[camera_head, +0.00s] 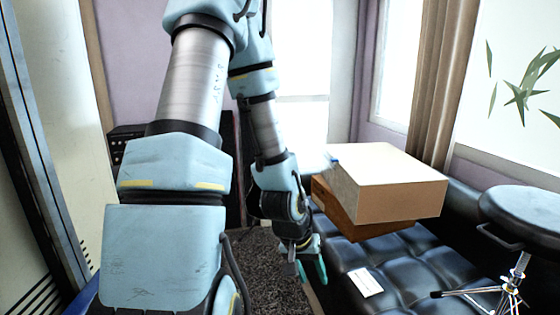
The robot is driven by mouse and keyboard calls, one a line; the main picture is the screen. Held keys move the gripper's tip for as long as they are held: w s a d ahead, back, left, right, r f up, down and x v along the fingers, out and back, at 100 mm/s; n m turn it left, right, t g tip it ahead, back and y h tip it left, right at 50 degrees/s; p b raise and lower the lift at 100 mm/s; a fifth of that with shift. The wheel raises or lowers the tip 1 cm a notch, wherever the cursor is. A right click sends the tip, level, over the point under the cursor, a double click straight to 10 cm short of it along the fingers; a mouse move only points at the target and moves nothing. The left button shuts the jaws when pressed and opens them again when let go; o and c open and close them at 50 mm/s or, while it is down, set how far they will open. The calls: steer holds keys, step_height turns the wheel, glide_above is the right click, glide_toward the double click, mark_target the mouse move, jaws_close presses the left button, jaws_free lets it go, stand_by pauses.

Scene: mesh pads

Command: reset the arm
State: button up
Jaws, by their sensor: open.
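My arm (176,165) fills the left and middle of the head view. It reaches up and folds forward and down. My gripper (305,267) hangs at its end, pointing down, in front of the dark seat's near left edge. The gripper is small in the view and looks open, with a teal finger on its right side. I see nothing between its fingers. A cardboard-coloured box (395,187) is just right of the gripper and wrist, apart or touching I cannot tell.
The box sits on a brown wooden piece (362,222) above a dark tufted seat (400,268). A white card (366,282) lies on the seat. A dark rug (268,270) covers the floor.

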steer(key=a+r+n+y, duration=0.2)
steer(key=a+r+y, duration=0.1)
steer(key=a+r, duration=1)
steer(key=shift+s+a, duration=0.4)
steer(key=shift+a, duration=0.25)
steer(key=shift+d, duration=0.15)
stand_by(1.5)
